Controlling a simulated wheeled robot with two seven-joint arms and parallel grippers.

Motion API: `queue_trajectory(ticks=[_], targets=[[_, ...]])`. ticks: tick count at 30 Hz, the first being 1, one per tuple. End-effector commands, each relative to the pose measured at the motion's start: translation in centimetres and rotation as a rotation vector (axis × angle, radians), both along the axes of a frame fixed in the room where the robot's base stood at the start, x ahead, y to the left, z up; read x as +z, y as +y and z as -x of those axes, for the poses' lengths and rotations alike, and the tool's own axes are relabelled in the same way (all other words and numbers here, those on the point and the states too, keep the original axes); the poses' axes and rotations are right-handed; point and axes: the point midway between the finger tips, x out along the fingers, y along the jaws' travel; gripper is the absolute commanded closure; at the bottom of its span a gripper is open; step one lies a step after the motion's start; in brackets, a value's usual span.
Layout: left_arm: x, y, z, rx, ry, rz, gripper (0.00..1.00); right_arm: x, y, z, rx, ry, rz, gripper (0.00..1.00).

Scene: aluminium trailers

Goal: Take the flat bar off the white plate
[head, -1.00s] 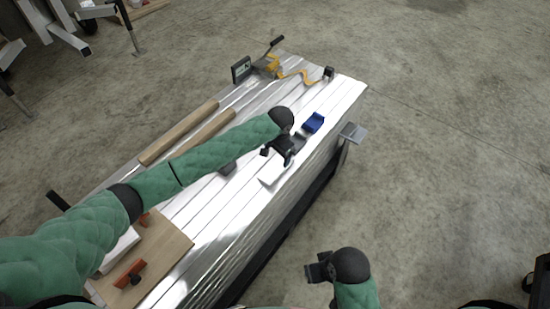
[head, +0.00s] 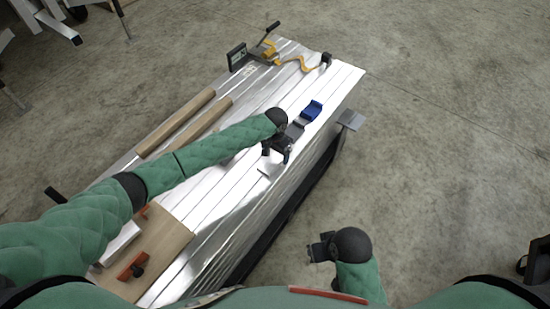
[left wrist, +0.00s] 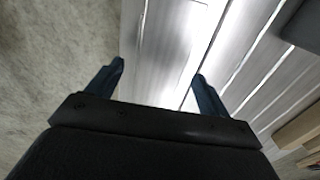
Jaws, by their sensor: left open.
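A white plate (head: 268,168) lies on the aluminium trailer top near its long right edge, partly hidden under my left gripper in the head view. My left gripper (head: 276,156) is open and points down over the plate. In the left wrist view the open fingers (left wrist: 158,72) stand apart, with a pale flat surface (left wrist: 172,45) beyond them, probably the plate. I cannot make out the flat bar clearly in either view. My right gripper (head: 319,248) is off to the side above the floor; its jaw state is unclear.
A grey block (head: 295,130) and a blue block (head: 313,110) stand just beyond my left gripper. Wooden bars (head: 180,125) lie along the far side.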

Motion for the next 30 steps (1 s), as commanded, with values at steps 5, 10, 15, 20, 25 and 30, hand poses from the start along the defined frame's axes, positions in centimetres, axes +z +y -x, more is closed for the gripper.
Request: queue_trajectory(ticks=[5, 10, 15, 20, 25, 30], targets=[[-1.6, 0.1, 0.0, 0.000, -0.001, -0.001, 0.20, 0.3, -0.3, 0.1, -0.003, 0.008, 0.006, 0.64], [-1.8, 0.0, 0.0, 0.000, -0.001, 0.001, 0.20, 0.2, -0.4, 0.3, -0.004, 0.014, 0.009, 0.64], [-1.8, 0.0, 0.0, 0.000, -0.001, 0.001, 0.36, 0.2, -0.4, 0.3, -0.004, 0.013, 0.009, 0.64], [-1.7, 0.0, 0.0, 0.000, -0.001, 0.001, 0.67, 0.2, -0.3, 0.3, -0.003, 0.011, 0.008, 0.64], [-1.6, 0.0, -0.1, 0.000, -0.002, 0.001, 0.86, 0.3, -0.3, 0.2, -0.003, 0.009, 0.007, 0.64], [-1.6, 0.0, -0.1, 0.000, -0.002, 0.001, 0.86, 0.3, -0.3, 0.1, -0.002, 0.007, 0.007, 0.64]])
